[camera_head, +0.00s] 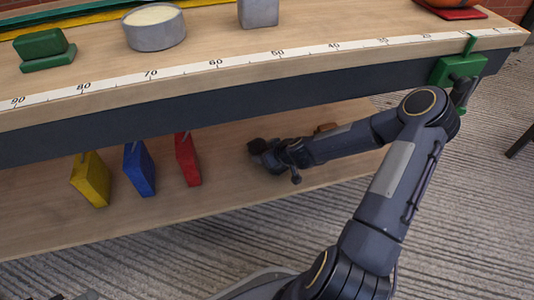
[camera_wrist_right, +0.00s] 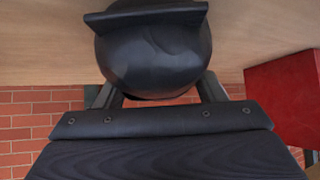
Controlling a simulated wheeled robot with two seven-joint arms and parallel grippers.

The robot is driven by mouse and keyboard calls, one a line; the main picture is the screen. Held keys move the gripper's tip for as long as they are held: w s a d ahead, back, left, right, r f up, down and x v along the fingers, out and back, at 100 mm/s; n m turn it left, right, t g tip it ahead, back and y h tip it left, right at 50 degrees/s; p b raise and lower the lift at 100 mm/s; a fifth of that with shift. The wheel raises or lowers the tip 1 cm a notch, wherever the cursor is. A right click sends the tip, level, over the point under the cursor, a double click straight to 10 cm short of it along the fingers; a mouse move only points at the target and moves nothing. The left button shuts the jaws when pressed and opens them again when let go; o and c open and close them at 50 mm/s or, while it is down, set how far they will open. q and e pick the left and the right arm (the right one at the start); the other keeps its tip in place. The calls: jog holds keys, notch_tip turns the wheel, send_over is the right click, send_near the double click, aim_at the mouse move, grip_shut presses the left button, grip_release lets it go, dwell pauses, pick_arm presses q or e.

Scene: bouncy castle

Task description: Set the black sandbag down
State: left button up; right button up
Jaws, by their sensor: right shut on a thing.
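The black sandbag (camera_wrist_right: 153,55) is a dark, rounded bag with a flat flap, held between the fingers of my right gripper (camera_wrist_right: 158,88) in the right wrist view. In the head view, my right gripper (camera_head: 270,155) reaches over the lower wooden shelf (camera_head: 235,195), under the tabletop. The black sandbag (camera_head: 256,146) shows there as a small dark lump at its tip. I cannot tell whether the bag touches the shelf. My left gripper is not in view.
Yellow (camera_head: 90,180), blue (camera_head: 139,170) and red (camera_head: 187,160) blocks stand left of my right gripper. The red block (camera_wrist_right: 285,97) also shows in the wrist view. The tabletop edge (camera_head: 190,95) overhangs the shelf. A brownish thing (camera_head: 326,127) sits behind my arm.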

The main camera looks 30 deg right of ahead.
jog(key=o, duration=1.7)
jog(key=shift+f, duration=0.15)
jog(key=shift+s+r, duration=0.1)
jog(key=shift+r, duration=0.2)
jog(key=p+v, duration=0.5)
jog(key=v, duration=0.6)
jog(key=s+a+r+m+g, duration=0.1)
jog(key=s+a+r, duration=0.3)
jog(key=s+r, duration=0.2)
jog(key=s+a+r+m+g+y, duration=0.1)
jog(key=s+a+r, duration=0.3)
jog(key=s+r, duration=0.2)
jog(key=s+a+r+m+g+y, duration=0.1)
jog(key=s+a+r, duration=0.3)
jog(key=s, duration=0.5)
jog(key=shift+s+a+r+m+g, duration=0.1)
jog(key=shift+r+m+g, duration=0.05)
jog(key=shift+r, duration=0.5)
jog(key=shift+s+r+m+g, duration=0.1)
jog(key=shift+r+m+g, duration=0.05)
jog(key=shift+r, duration=0.45)
